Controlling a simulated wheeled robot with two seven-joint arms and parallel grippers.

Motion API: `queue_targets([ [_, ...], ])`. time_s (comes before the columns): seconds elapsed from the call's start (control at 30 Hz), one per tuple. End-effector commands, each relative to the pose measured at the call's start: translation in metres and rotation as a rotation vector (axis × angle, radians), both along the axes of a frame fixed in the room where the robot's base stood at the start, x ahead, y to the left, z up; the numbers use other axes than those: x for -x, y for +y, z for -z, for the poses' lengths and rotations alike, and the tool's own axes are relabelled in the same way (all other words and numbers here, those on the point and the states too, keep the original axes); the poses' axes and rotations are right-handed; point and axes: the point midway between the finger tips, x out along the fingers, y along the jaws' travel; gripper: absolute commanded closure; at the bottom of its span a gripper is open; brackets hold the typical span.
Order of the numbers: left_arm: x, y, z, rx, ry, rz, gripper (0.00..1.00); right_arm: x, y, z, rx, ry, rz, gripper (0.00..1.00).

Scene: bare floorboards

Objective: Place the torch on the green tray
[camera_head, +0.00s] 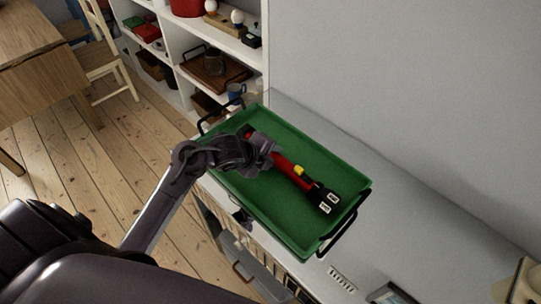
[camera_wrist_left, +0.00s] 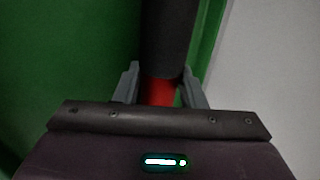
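The torch (camera_head: 294,173) has a red body, a yellow switch and a black end with white marks. It lies lengthwise over the floor of the green tray (camera_head: 313,240); I cannot tell whether it rests on it. My left gripper (camera_head: 268,150) is at the torch's far-left part and hides some of it. The green tray (camera_wrist_left: 75,60) shows behind. My right gripper is not in view.
The tray has dark handles at both ends and stands on a pale cabinet top (camera_head: 400,190). A wooden table (camera_head: 40,70) and chair (camera_head: 103,60) are at left. A dark-framed object (camera_head: 392,294) lies at lower right.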

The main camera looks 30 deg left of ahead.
Motion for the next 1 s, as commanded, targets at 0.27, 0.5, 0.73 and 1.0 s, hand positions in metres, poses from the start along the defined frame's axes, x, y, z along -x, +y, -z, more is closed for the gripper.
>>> queue_targets([
  [0.27, 0.013, 0.002, -0.01, -0.006, 0.025, 0.004, 0.55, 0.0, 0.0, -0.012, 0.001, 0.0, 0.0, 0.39],
  [0.5, 0.047, 0.016, -0.053, -0.007, 0.016, 0.004, 0.55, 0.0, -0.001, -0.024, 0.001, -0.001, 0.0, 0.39],
  [0.73, 0.073, 0.026, -0.082, -0.005, 0.014, 0.003, 0.55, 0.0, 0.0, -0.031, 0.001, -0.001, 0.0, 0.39],
  [1.0, 0.083, 0.029, -0.092, -0.002, 0.014, 0.003, 0.55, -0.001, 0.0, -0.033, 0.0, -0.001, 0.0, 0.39],
])
